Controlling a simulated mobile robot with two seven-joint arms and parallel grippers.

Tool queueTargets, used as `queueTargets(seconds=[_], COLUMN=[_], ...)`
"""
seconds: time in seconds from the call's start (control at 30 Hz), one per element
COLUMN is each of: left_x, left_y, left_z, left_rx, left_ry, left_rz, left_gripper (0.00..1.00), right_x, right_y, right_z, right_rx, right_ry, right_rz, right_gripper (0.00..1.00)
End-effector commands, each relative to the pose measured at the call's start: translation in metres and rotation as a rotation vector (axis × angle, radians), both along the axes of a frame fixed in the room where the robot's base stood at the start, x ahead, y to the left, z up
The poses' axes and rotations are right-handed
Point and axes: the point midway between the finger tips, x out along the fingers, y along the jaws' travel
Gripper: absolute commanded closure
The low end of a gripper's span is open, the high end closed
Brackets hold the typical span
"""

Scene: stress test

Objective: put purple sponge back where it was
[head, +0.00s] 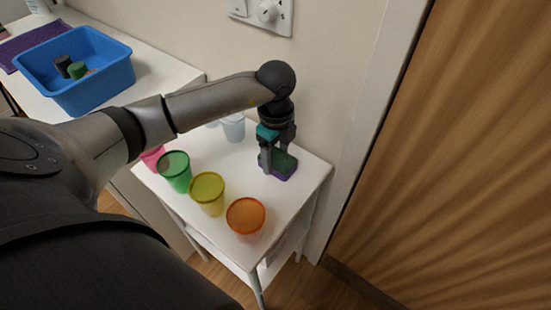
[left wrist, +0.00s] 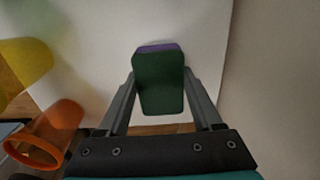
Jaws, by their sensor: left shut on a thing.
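The purple sponge (head: 287,173) has a dark green top layer and a purple lower layer. It is at the back right of the small white table (head: 305,184). My left gripper (head: 279,163) reaches down from above and is shut on the sponge. In the left wrist view the sponge (left wrist: 160,84) sits between the two fingers, green face toward the camera, with a purple edge at its far end. I cannot tell whether it touches the tabletop. My right gripper is not in view.
Orange (head: 246,217), yellow (head: 207,193), green (head: 174,171) and pink (head: 152,158) cups line the table's front left. A pale clear cup (head: 233,127) stands at the back. A blue bin (head: 104,87) holding items is on another white surface. A wall and wooden door (head: 450,180) border the right.

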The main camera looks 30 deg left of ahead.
Motion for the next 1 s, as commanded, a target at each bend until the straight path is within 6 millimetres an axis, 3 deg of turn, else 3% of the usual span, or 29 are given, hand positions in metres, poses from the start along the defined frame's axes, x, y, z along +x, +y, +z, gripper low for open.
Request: queueTargets(seconds=[0.13,0.4,0.43,0.7,1.0], left_x=[0.0001,0.0001,0.0002,0.0001,0.0005], left_y=[0.0000,0.0000,0.0001,0.0000,0.0002], left_z=[-0.0051,-0.0071,-0.0068,-0.0063,-0.0013], left_rx=[0.000,0.000,0.000,0.000,0.000], left_ry=[-0.001,-0.001,-0.001,-0.001,-0.002], left_rz=[0.000,0.000,0.000,0.000,0.000], left_gripper=[0.78,0.78,0.31,0.04,0.04], right_x=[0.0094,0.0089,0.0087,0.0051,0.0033], right_y=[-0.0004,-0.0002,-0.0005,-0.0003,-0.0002], right_z=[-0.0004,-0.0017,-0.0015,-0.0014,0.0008], right_rx=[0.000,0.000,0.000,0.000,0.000], right_ry=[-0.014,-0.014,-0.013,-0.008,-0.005], right_rz=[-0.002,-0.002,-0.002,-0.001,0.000], right_gripper=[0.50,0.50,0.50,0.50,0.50])
